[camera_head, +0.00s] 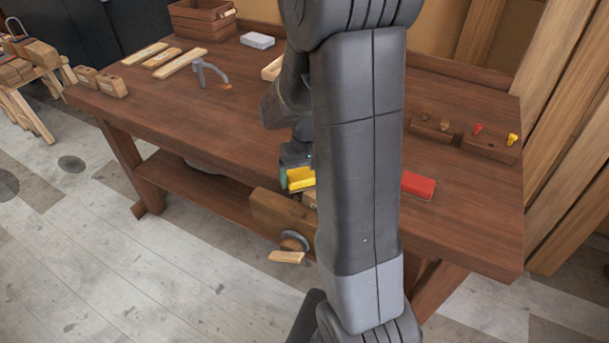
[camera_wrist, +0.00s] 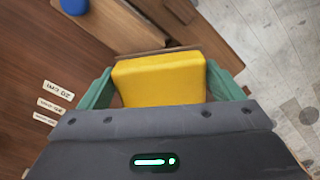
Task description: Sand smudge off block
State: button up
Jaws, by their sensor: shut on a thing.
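My gripper (camera_head: 297,165) is over the front edge of the workbench, by the wooden vise (camera_head: 283,212). Its green fingers are shut on a yellow block (camera_head: 301,179), one on each side; the block also fills the space between the fingers in the wrist view (camera_wrist: 160,80). A small pale wood piece (camera_head: 310,198) shows just below the yellow block at the vise, mostly hidden by my arm. I cannot tell whether the two touch. No smudge is visible. A red block (camera_head: 418,185) lies on the bench to the right of my arm.
The workbench (camera_head: 450,225) has wooden holders with red and yellow pegs (camera_head: 490,140) at right. Pliers (camera_head: 210,73), wood strips (camera_head: 180,62), a grey box (camera_head: 257,40) and a crate (camera_head: 203,18) stand toward the back left. The vise handle (camera_head: 287,256) sticks out in front.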

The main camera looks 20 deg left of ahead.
jog(key=shift+d+r+p, duration=0.15)
jog(key=shift+r+p, duration=1.5)
jog(key=shift+r, duration=1)
jog(key=shift+r+p, duration=1.15)
jog(key=shift+r, duration=0.4)
jog(key=shift+f, duration=0.1)
